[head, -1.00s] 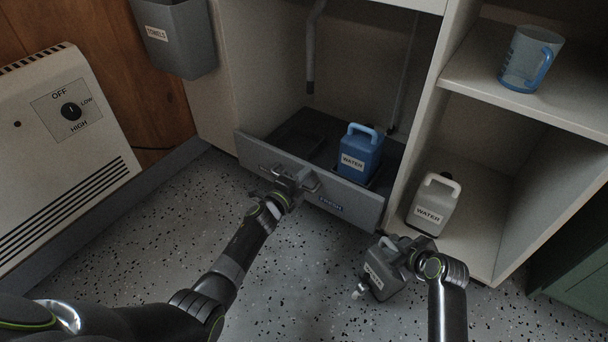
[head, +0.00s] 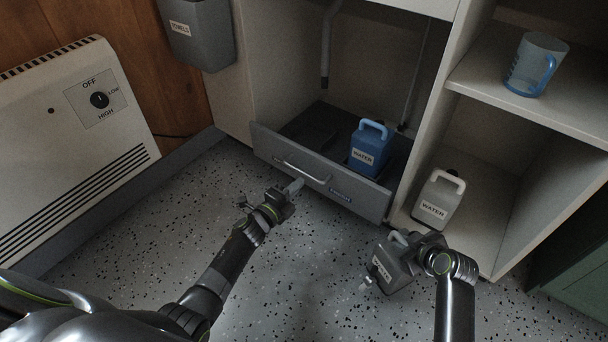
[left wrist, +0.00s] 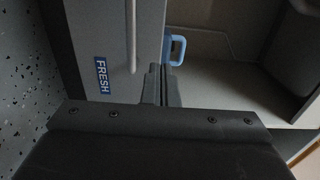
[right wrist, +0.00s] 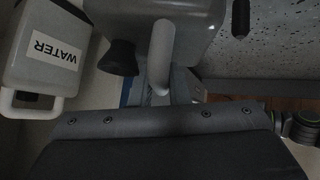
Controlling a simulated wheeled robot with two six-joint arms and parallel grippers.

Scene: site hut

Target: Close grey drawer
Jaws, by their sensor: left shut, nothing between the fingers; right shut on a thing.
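The grey drawer (head: 265,143) is partly open at the bottom of the white cabinet. Its front carries a bar handle (head: 303,172) and a blue FRESH label, readable in the left wrist view (left wrist: 103,76). A blue water jug (head: 366,157) stands inside the drawer. My left gripper (head: 297,187) is shut and empty, just in front of the drawer front and slightly below the handle; whether it touches is unclear. My right gripper (head: 408,243) is shut on the handle of a grey water jug (head: 388,270), held tilted, right of and in front of the drawer.
A pale grey water jug (head: 437,203) stands in the open compartment right of the drawer. A blue-tinted measuring jug (head: 533,66) is on the shelf above. A heater (head: 60,130) and a towel bin (head: 200,38) are at left. The speckled floor before the drawer is clear.

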